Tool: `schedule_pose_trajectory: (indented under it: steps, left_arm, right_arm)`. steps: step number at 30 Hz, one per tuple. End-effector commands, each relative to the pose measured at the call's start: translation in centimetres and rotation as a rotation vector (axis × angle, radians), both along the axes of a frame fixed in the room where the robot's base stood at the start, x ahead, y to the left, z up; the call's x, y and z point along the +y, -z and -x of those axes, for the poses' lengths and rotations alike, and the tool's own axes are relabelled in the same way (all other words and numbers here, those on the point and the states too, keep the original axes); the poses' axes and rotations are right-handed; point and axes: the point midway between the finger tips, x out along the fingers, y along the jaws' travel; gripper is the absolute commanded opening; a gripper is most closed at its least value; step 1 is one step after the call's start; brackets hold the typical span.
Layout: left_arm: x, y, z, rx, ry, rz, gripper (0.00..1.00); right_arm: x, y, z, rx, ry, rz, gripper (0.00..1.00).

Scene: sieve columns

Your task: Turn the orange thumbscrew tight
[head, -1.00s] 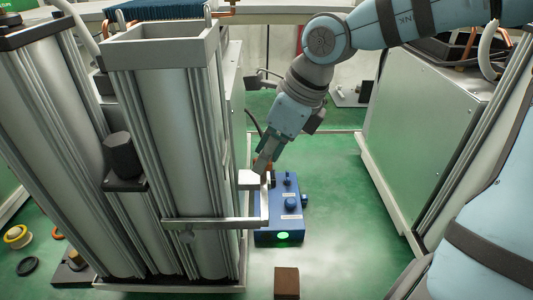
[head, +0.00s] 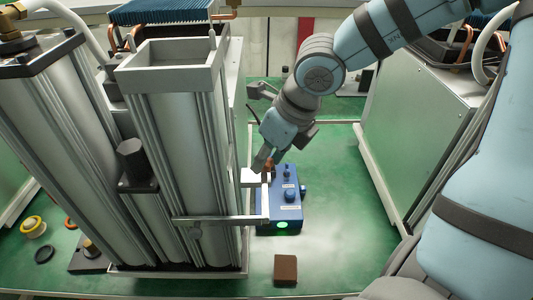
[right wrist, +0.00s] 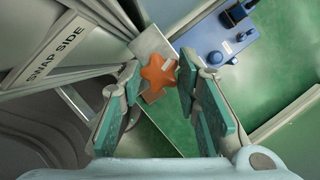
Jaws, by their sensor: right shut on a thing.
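The orange thumbscrew (right wrist: 158,74) is a star-shaped knob. In the right wrist view it sits between the two teal-padded fingers of my right gripper (right wrist: 157,82), which is shut on it. It is against a pale metal plate (right wrist: 150,45). In the head view my right gripper (head: 263,164) reaches down to the metal bracket (head: 225,220) beside the tall column, and only a bit of orange (head: 270,163) shows at its fingertips. My left gripper is not in view.
A blue box (head: 283,212) with knobs and a lit green light stands right of the bracket. A small brown block (head: 285,270) lies in front of it. Grey columns (head: 185,130) stand close on the left, and a large cabinet (head: 415,130) on the right.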

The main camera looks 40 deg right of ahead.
Motion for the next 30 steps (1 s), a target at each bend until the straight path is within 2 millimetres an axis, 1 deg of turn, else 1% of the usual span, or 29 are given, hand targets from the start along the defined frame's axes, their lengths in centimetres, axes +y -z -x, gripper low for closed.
schedule_pose_trajectory:
  steps: [1,2,3,5,14,17,21,24,27,30]
  left_arm:
    - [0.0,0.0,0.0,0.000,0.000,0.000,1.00]
    - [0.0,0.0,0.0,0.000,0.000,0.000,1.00]
    - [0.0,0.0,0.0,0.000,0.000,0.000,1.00]
    - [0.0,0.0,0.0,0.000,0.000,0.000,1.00]
    - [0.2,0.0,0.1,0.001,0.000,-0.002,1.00]
    - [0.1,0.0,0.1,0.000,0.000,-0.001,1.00]
    - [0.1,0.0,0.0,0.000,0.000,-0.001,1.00]
    - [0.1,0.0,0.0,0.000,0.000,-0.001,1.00]
    - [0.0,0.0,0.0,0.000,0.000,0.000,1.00]
    - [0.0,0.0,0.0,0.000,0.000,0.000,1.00]
  right_arm:
    - [0.0,0.0,0.0,-0.001,0.000,0.000,0.02]
    - [0.0,0.0,0.0,-0.001,0.000,0.000,0.35]
    - [0.0,0.0,0.0,-0.001,0.000,0.000,0.41]
    - [0.0,0.0,0.0,-0.001,0.000,0.000,0.50]
    - [0.0,-0.2,0.0,-0.002,0.000,0.000,0.50]
    - [-0.2,-1.3,0.4,-0.005,0.002,0.001,0.50]
    - [-0.4,-4.2,1.5,-0.008,0.001,0.001,0.50]
    - [-0.6,-6.0,2.3,-0.007,0.001,0.001,0.50]
    - [-0.7,-6.9,2.8,-0.002,-0.001,0.001,0.50]
    - [-0.7,-7.0,2.9,-0.001,0.000,0.000,0.50]
